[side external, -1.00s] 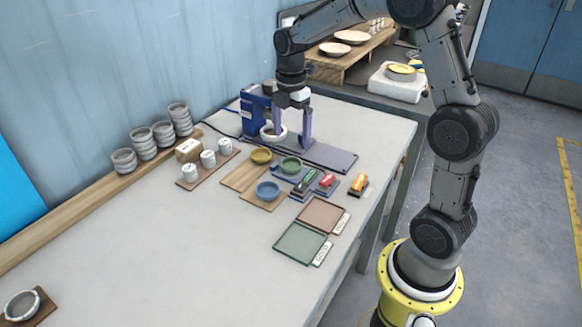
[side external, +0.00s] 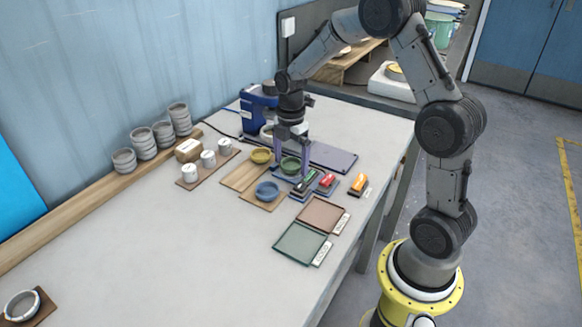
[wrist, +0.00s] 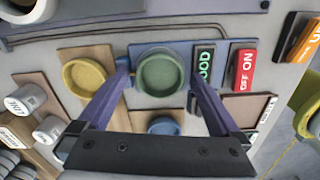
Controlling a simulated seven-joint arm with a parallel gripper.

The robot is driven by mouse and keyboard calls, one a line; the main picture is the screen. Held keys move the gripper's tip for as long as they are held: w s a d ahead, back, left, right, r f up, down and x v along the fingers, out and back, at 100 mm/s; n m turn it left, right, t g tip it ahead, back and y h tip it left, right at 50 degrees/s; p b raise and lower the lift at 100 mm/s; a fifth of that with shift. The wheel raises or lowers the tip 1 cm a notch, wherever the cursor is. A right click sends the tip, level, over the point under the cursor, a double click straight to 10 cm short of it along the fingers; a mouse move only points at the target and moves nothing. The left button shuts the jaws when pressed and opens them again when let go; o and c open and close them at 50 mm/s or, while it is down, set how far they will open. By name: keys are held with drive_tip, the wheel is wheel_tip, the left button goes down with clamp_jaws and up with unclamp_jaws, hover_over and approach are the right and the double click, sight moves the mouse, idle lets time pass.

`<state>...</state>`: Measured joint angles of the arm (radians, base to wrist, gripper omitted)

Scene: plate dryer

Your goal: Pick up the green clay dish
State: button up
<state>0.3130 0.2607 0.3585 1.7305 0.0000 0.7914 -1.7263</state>
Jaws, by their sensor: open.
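The green clay dish (wrist: 160,73) is a small round bowl on a blue mat (wrist: 140,99); in the side view the dish (side external: 290,165) shows partly behind my fingers. My gripper (wrist: 160,78) is open, with one purple finger on each side of the dish. In the side view my gripper (side external: 291,168) points down over the dish. The fingers look empty, and I cannot tell whether they touch the dish's rim.
A yellow dish (wrist: 84,76) on a wooden board stands close to the left finger. A blue dish (side external: 267,190) is nearby. A green-labelled block (wrist: 204,66) and a red switch block (wrist: 243,69) stand close on the right. White cups (side external: 208,158) stand further left.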

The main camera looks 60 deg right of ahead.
drive_tip(key=c, duration=1.5)
